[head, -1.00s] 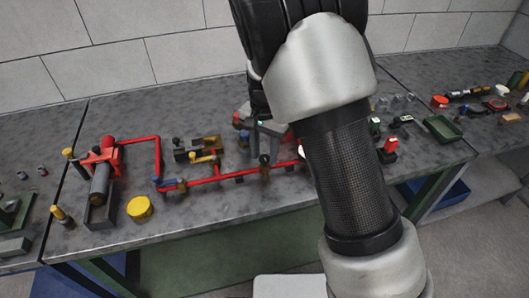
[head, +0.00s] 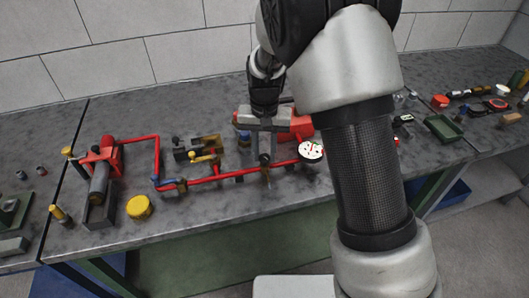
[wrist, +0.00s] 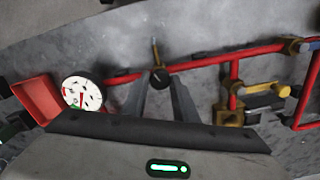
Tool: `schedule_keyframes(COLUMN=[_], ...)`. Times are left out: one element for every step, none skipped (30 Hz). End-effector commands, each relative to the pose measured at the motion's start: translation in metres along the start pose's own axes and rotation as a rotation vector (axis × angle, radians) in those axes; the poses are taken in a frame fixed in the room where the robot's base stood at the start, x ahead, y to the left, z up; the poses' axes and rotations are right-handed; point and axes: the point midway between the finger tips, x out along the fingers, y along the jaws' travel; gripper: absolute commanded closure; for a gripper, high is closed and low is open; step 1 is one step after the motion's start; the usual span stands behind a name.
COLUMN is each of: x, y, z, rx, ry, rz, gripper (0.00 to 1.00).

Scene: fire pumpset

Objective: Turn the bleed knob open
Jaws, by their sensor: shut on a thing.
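The bleed knob, a small dark round knob (head: 264,160), sits on the red pipe run near the bench's front. In the wrist view the knob (wrist: 160,79) lies between my fingertips, with a thin brass-coloured stem beyond it. My gripper (head: 265,151) points down from above, its fingers reaching to the knob. In the wrist view my gripper (wrist: 160,84) is shut on the knob, one grey finger on each side. The fingers hide part of the knob in the head view, and I cannot read its turn angle.
A white-faced gauge (head: 311,151) stands on the pipe just right of the knob. A yellow-handled lever valve (head: 205,157) is to the left. The red pump body (head: 298,123) is close behind. A yellow cap (head: 140,206) lies on the bench. My arm covers the bench's middle right.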

Motion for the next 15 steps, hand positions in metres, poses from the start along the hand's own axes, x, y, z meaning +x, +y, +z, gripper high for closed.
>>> schedule_keyframes(x=[-0.0004,-0.0004,-0.0004,-0.0004,-0.0004,-0.0004,-0.0005,-0.0005,-0.0006,-0.0006,-0.0007,-0.0007,-0.0008,-0.0008,-0.0009], y=[0.0004,0.0003,0.0006,0.0003,0.0004,0.0005,0.0002,0.0005,0.0004,0.0003,0.0005,0.0003,0.0004,0.0004,0.0002], z=[-0.0010,-0.0009,-0.0011,-0.0009,-0.0010,-0.0010,-0.0009,-0.0010,-0.0010,-0.0010,-0.0011,-0.0010,-0.0011,-0.0011,-0.0010], rx=[-0.044,-0.073,-0.111,-0.140,-0.167,-0.205,-0.236,-0.263,-0.300,-0.330,-0.359,-0.397,-0.424,-0.453,-0.491], ry=[0.002,0.002,0.002,0.002,0.002,0.002,0.002,0.002,0.002,0.002,0.002,0.002,0.002,0.002,0.002], rz=[-0.001,-0.002,-0.001,-0.001,-0.001,-0.001,-0.001,-0.001,-0.001,-0.001,0.000,-0.001,-0.001,-0.001,-0.001], gripper=[0.96,0.96,0.96,0.96,0.96,0.96,0.96,0.96,0.96,0.96,0.96,0.96,0.96,0.96,0.96])
